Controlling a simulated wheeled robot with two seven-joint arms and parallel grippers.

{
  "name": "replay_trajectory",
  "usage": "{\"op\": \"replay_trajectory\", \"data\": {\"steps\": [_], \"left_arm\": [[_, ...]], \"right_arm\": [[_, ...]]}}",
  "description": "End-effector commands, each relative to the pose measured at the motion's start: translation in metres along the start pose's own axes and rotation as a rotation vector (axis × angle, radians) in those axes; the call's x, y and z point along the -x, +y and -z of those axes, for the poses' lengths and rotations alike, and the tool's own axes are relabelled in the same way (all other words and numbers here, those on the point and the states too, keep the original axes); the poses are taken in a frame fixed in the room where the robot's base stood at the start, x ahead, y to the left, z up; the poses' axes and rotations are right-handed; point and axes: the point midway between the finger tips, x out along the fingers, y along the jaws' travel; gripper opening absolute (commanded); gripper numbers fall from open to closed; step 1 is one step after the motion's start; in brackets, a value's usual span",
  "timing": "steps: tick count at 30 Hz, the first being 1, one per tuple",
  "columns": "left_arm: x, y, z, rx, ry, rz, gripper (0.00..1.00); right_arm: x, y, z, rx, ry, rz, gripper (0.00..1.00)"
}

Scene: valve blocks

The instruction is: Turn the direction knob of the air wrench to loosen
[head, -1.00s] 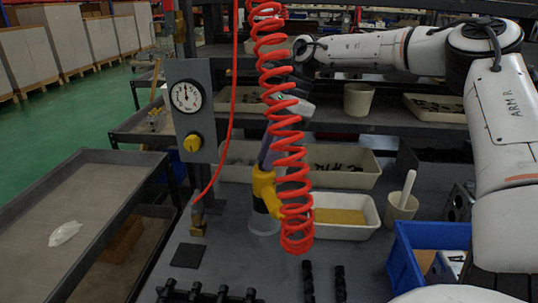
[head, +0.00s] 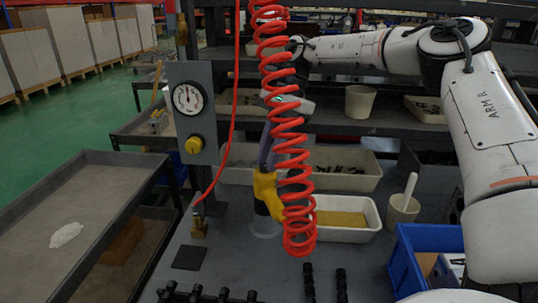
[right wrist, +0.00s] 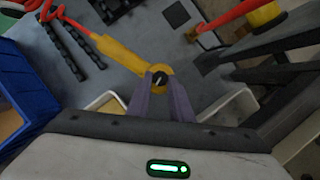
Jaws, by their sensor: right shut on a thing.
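The yellow air wrench (head: 268,192) stands upright at a pale round holder (head: 264,225) on the grey bench in the head view, partly behind a red coiled hose. In the right wrist view the wrench (right wrist: 118,52) runs from upper left to a round end bearing a small dark knob (right wrist: 160,78) with a light mark. My right gripper (right wrist: 160,90) has its purple fingers closed on this knob. In the head view my right gripper (head: 265,160) comes down on the wrench top, partly hidden by the coil. The left gripper is not in view.
The red coiled hose (head: 289,150) hangs in front of the wrench. A gauge panel (head: 190,130) with a yellow knob stands left. A white bin (head: 345,235), a cup (head: 402,210) and a blue bin (head: 440,240) are to the right. Black parts (head: 325,285) lie in front.

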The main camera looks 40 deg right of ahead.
Motion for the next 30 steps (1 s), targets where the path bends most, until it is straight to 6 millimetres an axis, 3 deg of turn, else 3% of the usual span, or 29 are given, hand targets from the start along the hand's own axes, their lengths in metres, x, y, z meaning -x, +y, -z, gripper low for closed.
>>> {"op": "replay_trajectory", "data": {"steps": [2,3,6,17,30], "left_arm": [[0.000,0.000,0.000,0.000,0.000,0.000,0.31],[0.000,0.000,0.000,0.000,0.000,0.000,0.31],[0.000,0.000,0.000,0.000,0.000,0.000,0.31],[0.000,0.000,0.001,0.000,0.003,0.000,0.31],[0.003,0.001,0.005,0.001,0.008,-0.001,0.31]], "right_arm": [[0.000,0.000,0.001,-0.001,0.004,0.000,0.00],[0.000,0.000,0.001,-0.001,0.004,0.000,0.23],[0.000,0.000,0.001,-0.001,0.003,0.000,0.38],[0.005,-0.001,0.001,-0.001,0.002,0.003,0.38],[0.070,0.000,0.001,-0.002,0.004,0.001,0.38]]}}
